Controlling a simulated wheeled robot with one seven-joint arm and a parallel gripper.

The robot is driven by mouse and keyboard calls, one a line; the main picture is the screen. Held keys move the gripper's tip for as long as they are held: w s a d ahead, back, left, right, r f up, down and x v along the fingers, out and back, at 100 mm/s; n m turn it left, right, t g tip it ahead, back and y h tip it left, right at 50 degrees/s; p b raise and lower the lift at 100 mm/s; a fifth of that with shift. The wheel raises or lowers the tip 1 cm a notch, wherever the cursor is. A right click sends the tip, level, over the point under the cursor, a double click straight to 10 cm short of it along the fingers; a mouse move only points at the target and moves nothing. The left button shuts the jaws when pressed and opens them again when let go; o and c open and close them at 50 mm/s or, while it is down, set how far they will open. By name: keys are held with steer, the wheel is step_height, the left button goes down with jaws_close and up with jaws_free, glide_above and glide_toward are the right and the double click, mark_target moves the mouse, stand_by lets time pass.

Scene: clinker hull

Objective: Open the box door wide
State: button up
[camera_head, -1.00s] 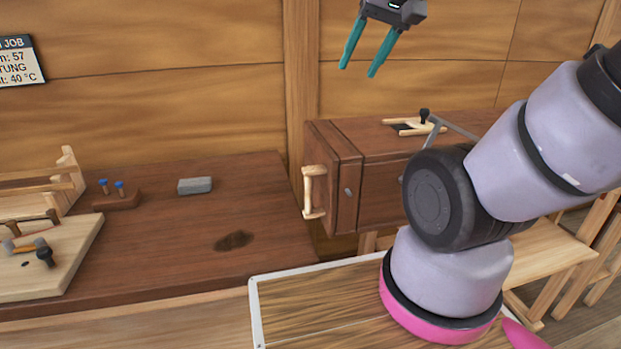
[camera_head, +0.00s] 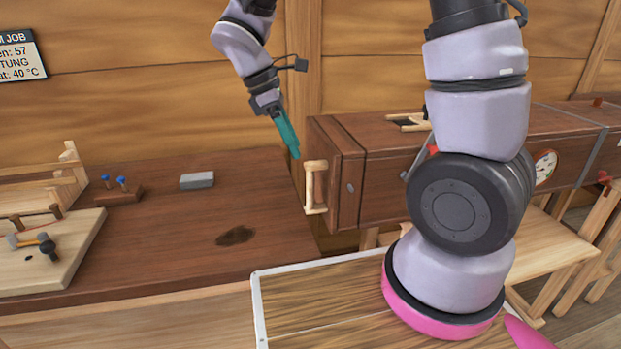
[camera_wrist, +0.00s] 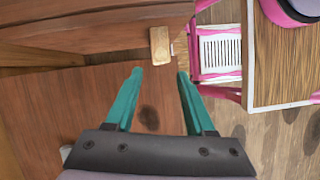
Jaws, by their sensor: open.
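The wooden box (camera_head: 385,190) is a long dark brown chest to the right of the bench. Its door (camera_head: 330,170) is at the left end and looks shut, with a pale wooden bar handle (camera_head: 314,187) standing upright on it. My gripper (camera_head: 294,154) has teal fingers and is just left of the handle's top, apart from it, pointing down. In the wrist view the fingers (camera_wrist: 160,75) are spread with nothing between them. The handle also shows there, end-on and pale (camera_wrist: 160,45), beyond the fingertips.
A dark wooden bench (camera_head: 180,235) lies below and left of the door, mostly clear. A grey block (camera_head: 197,180), a holder with blue-topped pieces (camera_head: 120,195) and a board with hammers (camera_head: 50,255) stand on it. A wooden wall is behind.

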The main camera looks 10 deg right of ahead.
mark_target(310, 177)
steer(key=x, duration=1)
jaws_close()
stand_by(1.2)
